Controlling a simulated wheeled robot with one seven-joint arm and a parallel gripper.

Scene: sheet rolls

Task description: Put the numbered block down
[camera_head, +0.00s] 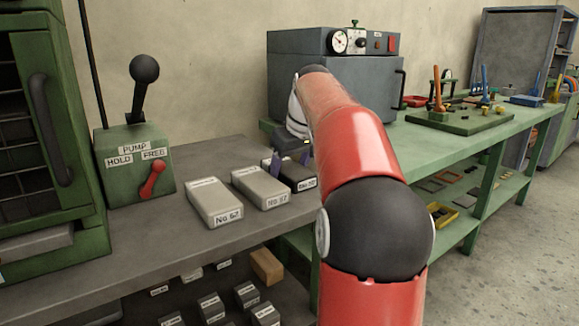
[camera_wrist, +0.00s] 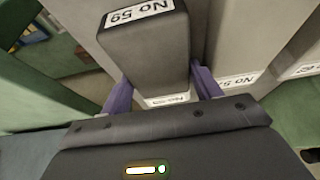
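The numbered block, marked No. 59, is dark grey (camera_wrist: 150,55) and sits between the two purple fingers of my gripper (camera_wrist: 163,80) in the wrist view. The fingers lie against its two sides, with no clear gap. In the head view the same block (camera_head: 299,177) is at the right end of a row of blocks on the grey bench (camera_head: 150,250). My gripper (camera_head: 290,160) reaches it from behind, partly hidden by my red arm. I cannot tell whether its underside touches the bench.
Two lighter blocks, one marked No. 67 (camera_head: 214,203) and one beside the held block (camera_head: 260,187), lie to its left. A green pump box with levers (camera_head: 135,165) stands further left. A grey oven-like box (camera_head: 335,90) stands behind. More blocks lie on the shelf below.

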